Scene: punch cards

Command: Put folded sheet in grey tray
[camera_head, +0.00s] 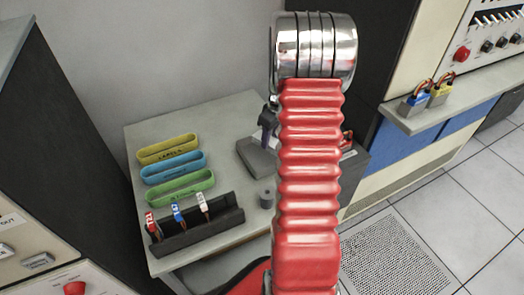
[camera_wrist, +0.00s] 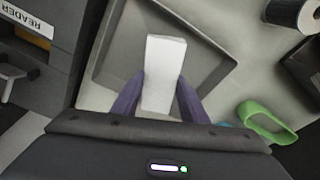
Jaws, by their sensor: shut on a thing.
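In the wrist view, my gripper (camera_wrist: 162,88) has purple fingers closed on the two sides of a white folded sheet (camera_wrist: 164,62). The sheet is seen over the grey tray (camera_wrist: 118,58), inside its outline; I cannot tell whether it touches the tray floor. In the head view, the grey tray (camera_head: 252,156) lies on the table, partly hidden behind my red arm.
Yellow (camera_head: 167,148), blue (camera_head: 172,166) and green (camera_head: 179,187) bins stand on the table's left. A dark rack (camera_head: 200,232) with three tagged items is in front. A small grey cylinder (camera_head: 266,196) stands near the tray. A machine labelled READER (camera_wrist: 28,20) borders the table.

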